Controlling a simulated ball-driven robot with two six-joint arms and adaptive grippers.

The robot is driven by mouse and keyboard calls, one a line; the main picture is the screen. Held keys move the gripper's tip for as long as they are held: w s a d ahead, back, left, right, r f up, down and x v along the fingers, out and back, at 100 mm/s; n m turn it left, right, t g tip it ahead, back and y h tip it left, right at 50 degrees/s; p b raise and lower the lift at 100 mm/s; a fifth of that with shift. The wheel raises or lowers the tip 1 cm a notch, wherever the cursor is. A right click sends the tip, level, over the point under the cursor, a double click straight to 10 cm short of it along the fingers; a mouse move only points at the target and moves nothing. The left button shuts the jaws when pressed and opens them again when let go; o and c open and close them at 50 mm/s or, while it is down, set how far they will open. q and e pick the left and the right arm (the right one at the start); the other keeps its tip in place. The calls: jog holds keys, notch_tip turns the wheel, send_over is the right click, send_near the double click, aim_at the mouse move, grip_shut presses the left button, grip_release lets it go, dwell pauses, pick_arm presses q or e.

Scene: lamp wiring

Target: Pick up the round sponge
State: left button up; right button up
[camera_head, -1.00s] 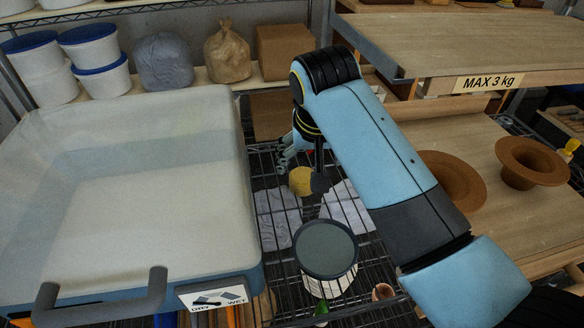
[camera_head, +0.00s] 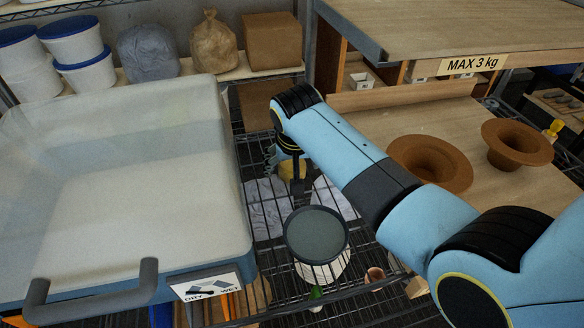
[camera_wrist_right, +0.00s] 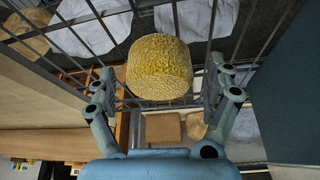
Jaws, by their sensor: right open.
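The round sponge (camera_wrist_right: 159,70) is a short yellow cylinder with a rough, porous surface. In the head view the sponge (camera_head: 291,170) is partly hidden by my right wrist. In the wrist view it lies between the two fingers of my right gripper (camera_wrist_right: 161,82), with visible gaps on both sides. The right gripper is open, and its fingers are mostly hidden in the head view (camera_head: 270,160). I cannot tell how far the sponge reaches between the fingers in depth. My left gripper is not in view.
A wire shelf (camera_head: 268,273) lies below, with grey-white cloths (camera_head: 266,205) and a round dark-topped container (camera_head: 316,236) close by. A large pale tub (camera_head: 130,175) stands left. A wooden table with brown flared pots (camera_head: 430,162) is right.

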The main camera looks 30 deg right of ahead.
jog(key=shift+c, duration=0.4)
jog(key=c, duration=1)
jog(key=shift+r, duration=0.1)
